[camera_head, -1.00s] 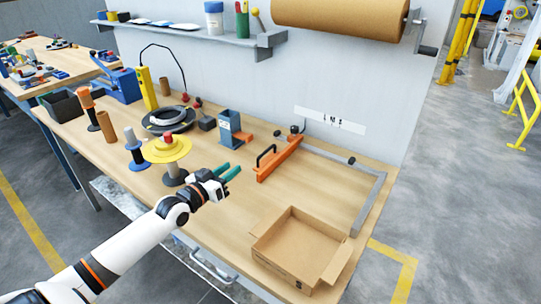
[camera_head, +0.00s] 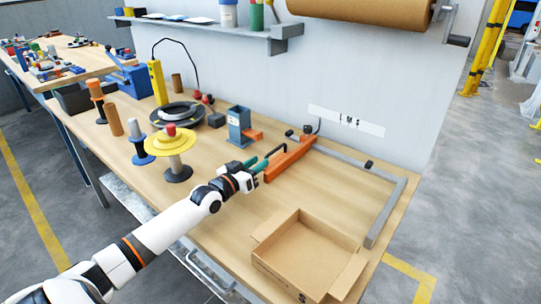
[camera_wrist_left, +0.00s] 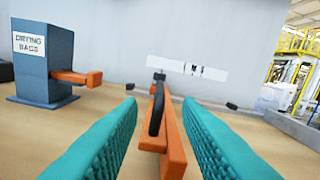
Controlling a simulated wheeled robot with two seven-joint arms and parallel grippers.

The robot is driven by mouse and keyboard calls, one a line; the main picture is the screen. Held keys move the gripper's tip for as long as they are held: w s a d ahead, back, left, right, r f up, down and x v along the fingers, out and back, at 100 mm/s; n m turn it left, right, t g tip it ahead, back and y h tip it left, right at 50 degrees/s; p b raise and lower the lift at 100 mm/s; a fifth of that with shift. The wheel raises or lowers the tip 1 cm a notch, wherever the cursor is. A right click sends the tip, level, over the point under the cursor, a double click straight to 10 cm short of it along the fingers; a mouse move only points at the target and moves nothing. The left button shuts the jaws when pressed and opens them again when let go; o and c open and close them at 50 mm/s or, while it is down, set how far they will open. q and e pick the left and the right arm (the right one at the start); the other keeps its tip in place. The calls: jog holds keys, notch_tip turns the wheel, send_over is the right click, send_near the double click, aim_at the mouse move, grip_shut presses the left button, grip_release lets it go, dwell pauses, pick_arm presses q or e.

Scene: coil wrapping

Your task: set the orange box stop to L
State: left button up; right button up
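The orange box stop (camera_head: 291,160) is a long bar with a black handle (camera_head: 277,150), lying toward the wall on the bench. Its far end is near the left end of the white marked strip (camera_head: 345,120). The strip's letters are small and hard to read. My left gripper (camera_head: 259,164) is just in front of the stop's near end, with teal fingers. I see no contact. My right gripper is not in view.
A grey rail (camera_head: 385,212) frames the bench's right side. An open cardboard box (camera_head: 308,255) sits at the front right. Left of the stop are a blue dispenser (camera_head: 239,127) labelled drying bags and a yellow-topped spool (camera_head: 171,143).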

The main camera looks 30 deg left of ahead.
aim_at(270, 154)
pick_arm(q)
jog(key=w, duration=0.6)
jog(key=shift+w+d+b, duration=0.25)
jog(key=shift+w+b, duration=0.05)
jog(key=shift+b, duration=0.1)
grip_shut()
